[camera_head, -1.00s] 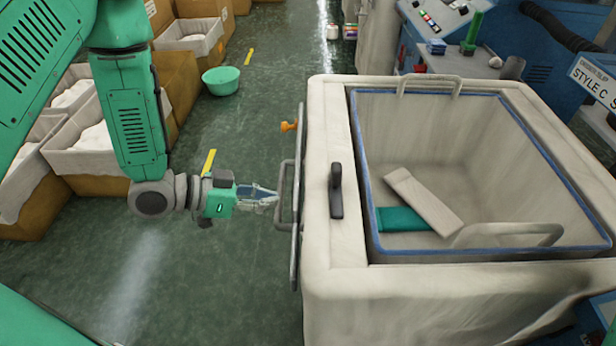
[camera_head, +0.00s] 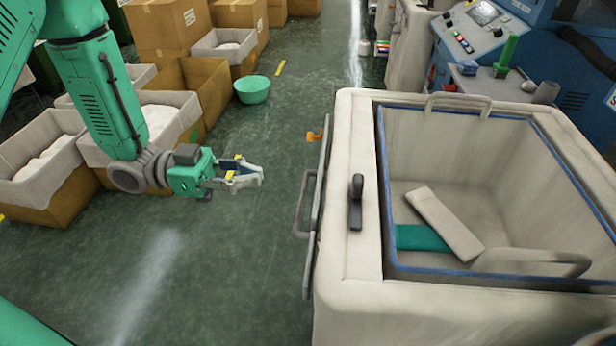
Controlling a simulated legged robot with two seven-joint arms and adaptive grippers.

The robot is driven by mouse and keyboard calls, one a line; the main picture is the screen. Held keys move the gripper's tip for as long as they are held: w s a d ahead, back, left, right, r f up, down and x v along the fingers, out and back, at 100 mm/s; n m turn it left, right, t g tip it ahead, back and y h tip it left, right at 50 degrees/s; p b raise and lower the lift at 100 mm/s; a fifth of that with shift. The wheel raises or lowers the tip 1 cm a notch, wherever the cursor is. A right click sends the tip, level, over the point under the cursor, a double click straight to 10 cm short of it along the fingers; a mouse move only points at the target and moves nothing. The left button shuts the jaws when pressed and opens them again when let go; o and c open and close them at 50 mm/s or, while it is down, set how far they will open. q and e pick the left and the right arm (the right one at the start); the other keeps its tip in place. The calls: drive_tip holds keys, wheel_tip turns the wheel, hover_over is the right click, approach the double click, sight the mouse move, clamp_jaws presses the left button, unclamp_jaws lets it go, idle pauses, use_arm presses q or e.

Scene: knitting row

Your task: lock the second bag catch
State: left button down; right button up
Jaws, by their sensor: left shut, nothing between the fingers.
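A pale fabric-lined bin (camera_head: 362,290) with a blue-edged bag opening (camera_head: 382,190) stands at right. A black lever catch (camera_head: 356,204) sits on its left rim, lengthwise along the rim. An orange knob (camera_head: 314,137) sticks out of the bin's left side, farther back. I cannot tell which part is the second catch. My left gripper (camera_head: 258,177) is shut and empty, left of the bin's grey side handle (camera_head: 303,206), with a clear gap between them. My right gripper is not in view.
A beige piece (camera_head: 446,222) and a teal piece (camera_head: 420,238) lie inside the bin. Boxes with white contents (camera_head: 48,160) line the left, and a green bowl (camera_head: 253,90) is on the floor. A blue machine (camera_head: 575,90) stands behind the bin. Floor between gripper and bin is clear.

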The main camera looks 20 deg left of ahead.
sight(356, 183)
use_arm(q)
drive_tip(key=x, duration=1.3)
drive_tip(key=shift+d, duration=0.35)
drive_tip(key=shift+f, duration=0.1)
drive_tip(key=shift+w+d+m+g+h, duration=0.15)
drive_tip(key=shift+w+d+m+g, duration=0.1)
drive_tip(key=shift+m+g, duration=0.45)
drive_tip(key=shift+w+d+m+g+h, duration=0.2)
drive_tip(key=shift+m+g, duration=0.2)
drive_tip(key=shift+g, duration=0.6)
drive_tip(key=shift+w+d+m+g, duration=0.15)
drive_tip(key=shift+d+m+g, duration=0.15)
drive_tip(key=shift+m+g, duration=0.35)
drive_tip(key=shift+w+d+n+p, duration=0.25)
drive_tip(key=shift+d+p, duration=0.35)
drive_tip(key=shift+d, duration=0.1)
